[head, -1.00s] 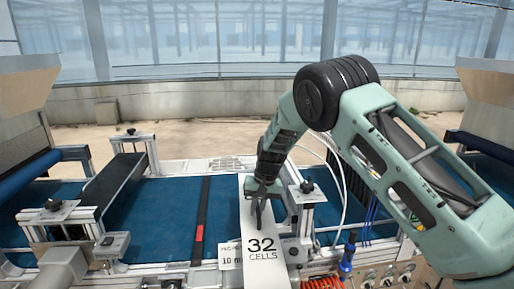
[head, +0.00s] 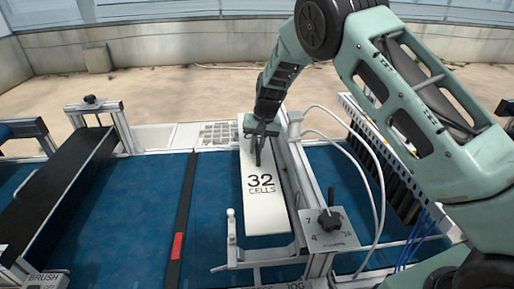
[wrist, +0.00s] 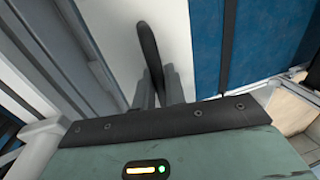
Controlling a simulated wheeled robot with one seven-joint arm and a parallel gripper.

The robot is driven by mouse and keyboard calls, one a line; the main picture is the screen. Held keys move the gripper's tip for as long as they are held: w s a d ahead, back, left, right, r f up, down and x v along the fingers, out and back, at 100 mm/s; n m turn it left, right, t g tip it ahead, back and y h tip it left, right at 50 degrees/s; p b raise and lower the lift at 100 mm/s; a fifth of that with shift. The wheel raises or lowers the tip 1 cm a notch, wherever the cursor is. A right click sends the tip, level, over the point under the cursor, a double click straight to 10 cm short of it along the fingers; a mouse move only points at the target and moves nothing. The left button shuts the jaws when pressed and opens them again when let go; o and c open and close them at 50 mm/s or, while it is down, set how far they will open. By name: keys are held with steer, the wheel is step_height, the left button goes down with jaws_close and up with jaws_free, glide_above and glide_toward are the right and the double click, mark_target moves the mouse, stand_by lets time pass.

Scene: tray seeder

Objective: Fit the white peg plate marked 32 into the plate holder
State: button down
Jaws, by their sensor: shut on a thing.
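The white peg plate (head: 265,211), printed "32 CELLS", lies lengthwise above the blue belt in the head view. My gripper (head: 259,153) is at its far part, shut on its dark upright handle. The wrist view shows my gripper's fingertips (wrist: 160,82) at the black handle (wrist: 148,45), with the white plate surface below. What looks like the plate holder is a metal bracket (head: 265,262) at the plate's near end, beside a rail. I cannot tell whether the plate touches it; the far end is partly hidden by my gripper.
A knobbed metal block (head: 330,222) stands right of the plate's near end, with white hoses curving behind it. A black strip with a red mark (head: 177,246) crosses the belt to the left. The blue belt (head: 130,215) between is clear.

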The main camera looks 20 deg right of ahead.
steer(key=shift+w+d+f+b, duration=0.1)
steer(key=shift+w+f+b, duration=0.3)
steer(key=shift+f, duration=0.2)
step_height(320, 180, down, 10)
steer(key=b, duration=0.6)
steer(key=shift+f+b, duration=0.4)
steer(key=shift+f, duration=0.05)
stand_by(1.2)
steer(key=c, duration=1.5)
jaws_free()
steer(key=shift+o, duration=0.7)
steer(key=r+b, duration=0.1)
steer(key=r, duration=0.2)
steer(key=d+r+b, duration=0.1)
steer(key=r, duration=0.3)
steer(key=shift+s+d+r, duration=0.15)
steer(key=shift+d+r, duration=0.05)
